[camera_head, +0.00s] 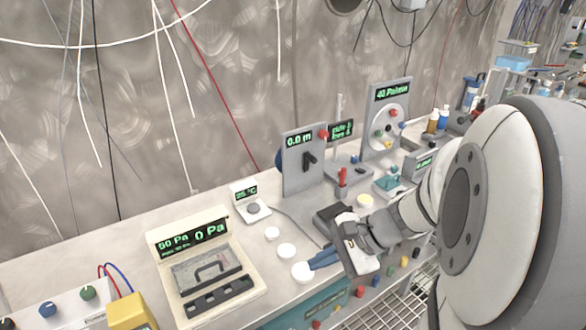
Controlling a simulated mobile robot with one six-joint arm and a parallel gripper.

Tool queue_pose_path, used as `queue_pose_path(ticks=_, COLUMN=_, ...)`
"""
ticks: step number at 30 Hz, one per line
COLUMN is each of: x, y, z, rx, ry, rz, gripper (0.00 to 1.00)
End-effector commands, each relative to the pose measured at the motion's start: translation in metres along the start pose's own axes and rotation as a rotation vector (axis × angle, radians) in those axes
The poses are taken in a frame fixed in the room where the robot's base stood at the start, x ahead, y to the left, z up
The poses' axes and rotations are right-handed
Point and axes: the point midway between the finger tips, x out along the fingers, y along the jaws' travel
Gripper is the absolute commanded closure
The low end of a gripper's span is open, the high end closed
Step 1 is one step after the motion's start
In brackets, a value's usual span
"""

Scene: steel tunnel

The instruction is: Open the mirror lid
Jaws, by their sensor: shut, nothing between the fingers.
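A cream instrument box (160,246) stands on the bench at the lower left, with a green display reading "80 Pa 0 Pa". Its grey, glossy lid (190,272) with a dark arched handle (211,267) lies closed; I cannot tell for certain that this is the mirror lid. My gripper (318,261) is right of the box, shut and empty, with its bluish fingers pointing left, low over the bench near white round caps. It is clearly apart from the handle. My arm comes in from the right and hides part of the bench.
White round caps (287,250) lie between the box and my gripper. A small "25°C" device (248,200) and upright grey panels (303,162) stand behind. A yellow block (130,313) and a knob panel (70,306) are at the lower left. Cables hang along the wall.

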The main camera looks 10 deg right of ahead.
Motion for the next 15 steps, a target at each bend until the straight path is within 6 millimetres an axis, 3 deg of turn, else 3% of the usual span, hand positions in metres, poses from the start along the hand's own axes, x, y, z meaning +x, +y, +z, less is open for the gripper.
queue_pose_path(ticks=1, x=0.016, y=0.003, z=-0.036, rx=0.167, ry=-0.043, rz=-0.106, gripper=1.00)
queue_pose_path(ticks=3, x=0.017, y=-0.004, z=-0.073, rx=0.379, ry=-0.103, rz=-0.268, gripper=1.00)
queue_pose_path(ticks=9, x=-0.006, y=-0.005, z=-0.180, rx=0.825, ry=-0.229, rz=-0.687, gripper=1.00)
queue_pose_path(ticks=12, x=-0.020, y=0.002, z=-0.216, rx=0.947, ry=-0.264, rz=-0.828, gripper=1.00)
queue_pose_path(ticks=15, x=-0.030, y=0.007, z=-0.235, rx=1.012, ry=-0.283, rz=-0.910, gripper=1.00)
